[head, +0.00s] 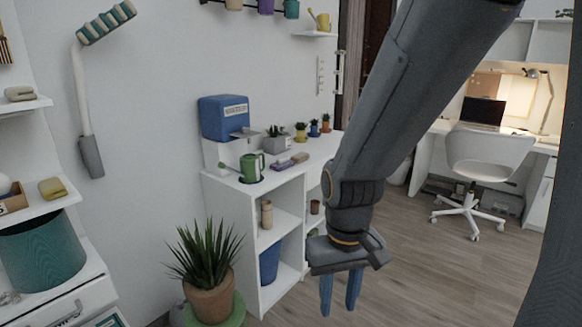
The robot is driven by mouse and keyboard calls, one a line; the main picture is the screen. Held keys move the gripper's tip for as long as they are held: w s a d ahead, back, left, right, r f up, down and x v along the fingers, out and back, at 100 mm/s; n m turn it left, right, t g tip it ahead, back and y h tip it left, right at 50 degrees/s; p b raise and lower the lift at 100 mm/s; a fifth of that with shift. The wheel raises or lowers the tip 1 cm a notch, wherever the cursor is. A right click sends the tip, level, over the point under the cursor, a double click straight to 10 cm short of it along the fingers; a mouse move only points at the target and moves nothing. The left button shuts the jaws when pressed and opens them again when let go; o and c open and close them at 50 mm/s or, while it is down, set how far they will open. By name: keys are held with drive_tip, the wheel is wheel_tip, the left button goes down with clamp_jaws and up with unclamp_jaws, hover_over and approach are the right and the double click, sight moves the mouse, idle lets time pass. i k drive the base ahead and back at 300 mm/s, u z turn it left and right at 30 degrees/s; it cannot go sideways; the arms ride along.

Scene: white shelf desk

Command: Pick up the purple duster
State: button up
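A small purple duster (282,164) lies on top of the white shelf desk (226,179), behind the green jug. A brownish-mauve piece (299,158) lies right beside it; I cannot tell whether the two are one object. My gripper (340,306) hangs pointing down in front of the shelf desk, lower in the picture than the duster and to its right. Its two blue-grey fingers are apart with nothing between them. My arm hides part of the shelf desk's right side.
A green jug (251,168) and a blue dispenser (224,118) stand left of the duster. A grey planter (276,141) and several small potted plants stand behind it. A large potted plant (208,270) stands on the floor at the front left.

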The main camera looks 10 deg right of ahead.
sight(282, 164)
drive_tip(key=z, duration=0.6)
drive_tip(key=i, duration=0.95)
drive_tip(key=z, duration=0.55)
drive_tip(key=i, duration=1.05)
drive_tip(key=u, duration=0.8)
drive_tip(key=i, duration=0.8)
drive_tip(key=u, duration=1.05)
drive_tip(key=i, duration=0.25)
drive_tip(key=u, duration=0.15)
